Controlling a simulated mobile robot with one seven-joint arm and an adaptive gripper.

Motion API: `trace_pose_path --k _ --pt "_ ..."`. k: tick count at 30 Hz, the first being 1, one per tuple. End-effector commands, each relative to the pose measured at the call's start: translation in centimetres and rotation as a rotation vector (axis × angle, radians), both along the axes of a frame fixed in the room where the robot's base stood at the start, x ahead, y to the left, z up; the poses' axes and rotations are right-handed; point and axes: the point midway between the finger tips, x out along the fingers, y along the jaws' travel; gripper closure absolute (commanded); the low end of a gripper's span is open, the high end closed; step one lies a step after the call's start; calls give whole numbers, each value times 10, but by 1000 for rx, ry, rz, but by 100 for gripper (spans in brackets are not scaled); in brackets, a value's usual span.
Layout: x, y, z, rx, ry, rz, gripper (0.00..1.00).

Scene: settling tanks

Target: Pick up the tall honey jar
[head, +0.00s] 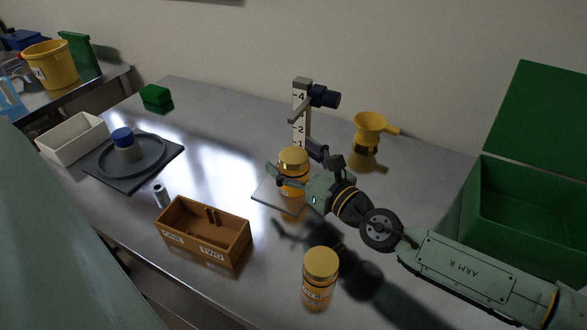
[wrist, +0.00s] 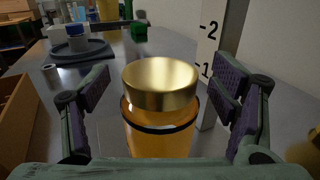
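A honey jar with a gold lid (head: 293,157) stands upright on the plate of a height gauge. The wrist view shows this jar (wrist: 160,118) with amber sides and a dark ring below the lid. My gripper (wrist: 163,90) is open, with one finger on each side of the jar and narrow gaps visible beside the lid. In the head view my gripper (head: 294,166) reaches the jar from the right and partly covers it. A second gold-lidded honey jar (head: 319,280) stands at the front edge area. I cannot tell for certain which jar is taller.
The gauge's numbered post (head: 301,110) rises right behind the jar. A brown divided box (head: 205,245) stands front left. A yellow funnel (head: 369,128) is behind my gripper, and a green open crate (head: 530,215) is at right. Bare table lies left of the gauge.

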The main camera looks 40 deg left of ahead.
Motion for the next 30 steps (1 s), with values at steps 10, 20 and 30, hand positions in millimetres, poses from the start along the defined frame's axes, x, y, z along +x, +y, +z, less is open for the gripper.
trace_pose_path --k 10,20,30 --pt "0 0 0 0 0 0 45" --pt "0 0 0 0 0 1 67" --pt "-1 0 0 0 1 1 89"
